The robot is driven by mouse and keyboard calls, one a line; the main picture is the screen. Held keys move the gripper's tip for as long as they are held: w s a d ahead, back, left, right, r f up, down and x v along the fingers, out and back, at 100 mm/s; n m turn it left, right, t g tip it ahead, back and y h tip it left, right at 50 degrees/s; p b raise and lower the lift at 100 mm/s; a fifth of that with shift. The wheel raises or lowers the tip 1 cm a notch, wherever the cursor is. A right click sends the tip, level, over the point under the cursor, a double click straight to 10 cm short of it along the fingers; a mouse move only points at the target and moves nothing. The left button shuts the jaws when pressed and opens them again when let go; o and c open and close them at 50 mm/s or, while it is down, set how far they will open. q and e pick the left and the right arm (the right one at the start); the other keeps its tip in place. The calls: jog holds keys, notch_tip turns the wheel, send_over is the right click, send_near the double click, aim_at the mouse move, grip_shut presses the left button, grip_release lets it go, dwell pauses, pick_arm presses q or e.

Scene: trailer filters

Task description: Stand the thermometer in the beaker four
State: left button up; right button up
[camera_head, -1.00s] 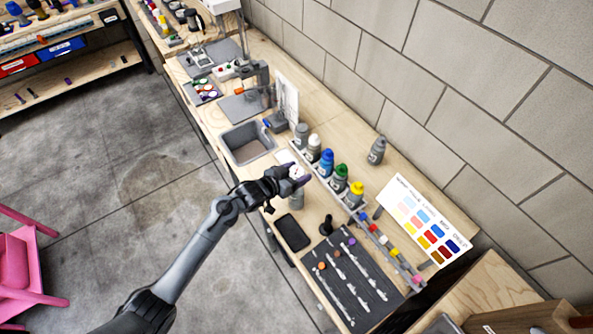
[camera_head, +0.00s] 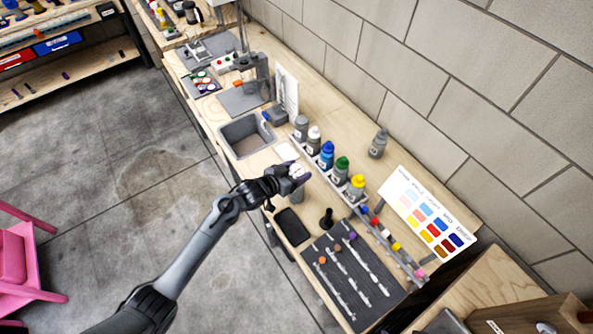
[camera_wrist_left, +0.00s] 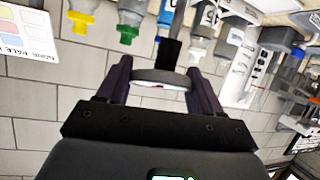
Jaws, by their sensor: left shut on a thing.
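My left gripper (camera_head: 296,174) is shut on a small round container with a pale top (camera_head: 297,169) and a grey body (camera_head: 297,196) below the fingers. In the left wrist view its grey rim (camera_wrist_left: 160,76) lies between the two dark purple fingers of my left gripper (camera_wrist_left: 160,66). The container is over the bench, beside the row of paint bottles; whether it touches the bench is unclear. I cannot make out a thermometer or a numbered beaker. My right gripper is not in view.
Paint bottles, including a blue one (camera_head: 327,154) and a yellow one (camera_head: 355,186), stand in a rack toward the wall. A grey bin (camera_head: 225,139) is behind, a black pad (camera_head: 292,227) and dark tool mat (camera_head: 330,292) in front. A colour chart (camera_head: 427,213) stands on the right.

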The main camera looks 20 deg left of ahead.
pick_arm(q)
jog(key=o, duration=1.1)
jog(key=shift+s, duration=0.1)
jog(key=v, duration=1)
jog(key=s+d+f+n+g, duration=0.1)
jog(key=s+d+f, duration=0.15)
jog(key=s, duration=0.35)
jog(key=s+d+f+n+g, duration=0.1)
jog(key=s+d+f, duration=0.15)
jog(key=s, duration=0.35)
jog(key=s+a+r+g+y, duration=0.2)
jog(key=s+r+g+y, duration=0.1)
jog(key=s, duration=0.5)
jog(key=s+a+r+g+y, duration=0.2)
jog(key=s+r+g+y, duration=0.15)
jog(key=s, duration=0.35)
jog(key=shift+h, duration=0.45)
jog(key=r+p, duration=0.8)
jog(key=p, duration=0.1)
jog(key=r+p, duration=0.8)
jog(key=shift+s+a+r+p, duration=0.2)
jog(key=shift+s+a+p, duration=0.05)
jog(key=shift+p, duration=0.1)
